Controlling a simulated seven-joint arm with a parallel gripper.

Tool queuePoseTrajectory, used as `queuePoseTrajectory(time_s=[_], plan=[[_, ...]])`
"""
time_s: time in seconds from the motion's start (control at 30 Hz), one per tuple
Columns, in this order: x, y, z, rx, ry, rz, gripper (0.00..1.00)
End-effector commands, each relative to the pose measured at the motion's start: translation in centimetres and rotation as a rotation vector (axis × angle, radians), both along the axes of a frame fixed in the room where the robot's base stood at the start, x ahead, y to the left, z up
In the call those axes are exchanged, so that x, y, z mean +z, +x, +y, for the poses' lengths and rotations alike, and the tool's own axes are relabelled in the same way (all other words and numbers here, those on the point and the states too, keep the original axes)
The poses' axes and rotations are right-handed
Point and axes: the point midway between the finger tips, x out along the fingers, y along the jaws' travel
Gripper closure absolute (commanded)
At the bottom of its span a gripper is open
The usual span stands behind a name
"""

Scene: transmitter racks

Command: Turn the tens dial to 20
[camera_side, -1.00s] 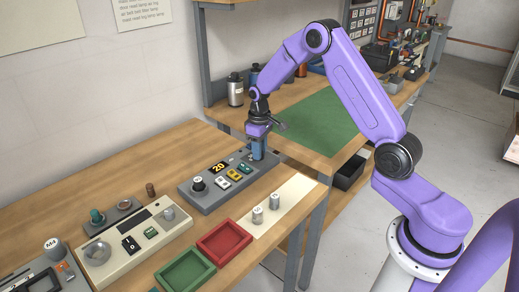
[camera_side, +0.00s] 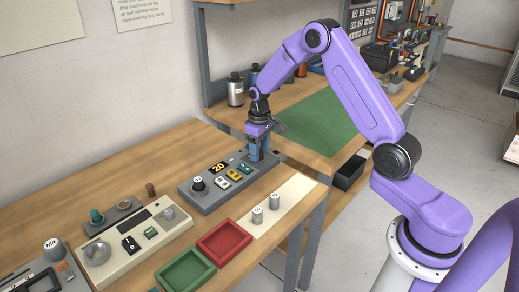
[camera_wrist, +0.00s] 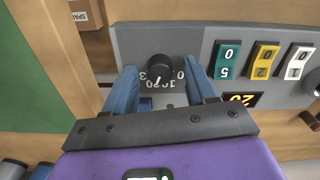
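The grey panel (camera_side: 215,203) lies on the wooden bench; my gripper (camera_side: 257,153) is at its right end. In the wrist view a round black dial (camera_wrist: 159,68) with white numbers around it stands on the panel (camera_wrist: 140,40). The blue fingers of my gripper (camera_wrist: 163,90) are apart, one on each side of the dial, with gaps visible. The dial's exact setting is hard to read. The display (camera_side: 218,167) shows a yellow 20; the display also shows in the wrist view (camera_wrist: 241,100), partly cut by my gripper. In the side view my gripper hides the dial.
The panel has teal, yellow and white two-digit blocks (camera_wrist: 264,60) and a black knob (camera_side: 198,184). A cream unit (camera_side: 135,240), a green tray (camera_side: 186,270), a red tray (camera_side: 224,242) and two grey cylinders (camera_side: 257,215) are nearby. A green mat (camera_side: 315,120) lies behind.

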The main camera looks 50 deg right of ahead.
Motion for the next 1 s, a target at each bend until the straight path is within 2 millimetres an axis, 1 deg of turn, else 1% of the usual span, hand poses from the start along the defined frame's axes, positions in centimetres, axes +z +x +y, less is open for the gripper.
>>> queuePoseTrajectory(time_s=[0.2,0.27,0.37,0.47,0.8,1.0], plan=[[0.2,0.0,0.0,0.0,0.0,-0.001,0.44],[0.6,0.1,0.0,0.001,0.0,-0.003,0.44],[1.9,0.1,0.0,0.001,0.0,-0.004,0.44],[3.8,0.2,0.0,0.001,-0.001,-0.007,0.44],[11.0,0.1,0.0,0.001,0.0,-0.006,0.44],[14.7,0.1,0.0,0.001,0.0,-0.004,0.44]])
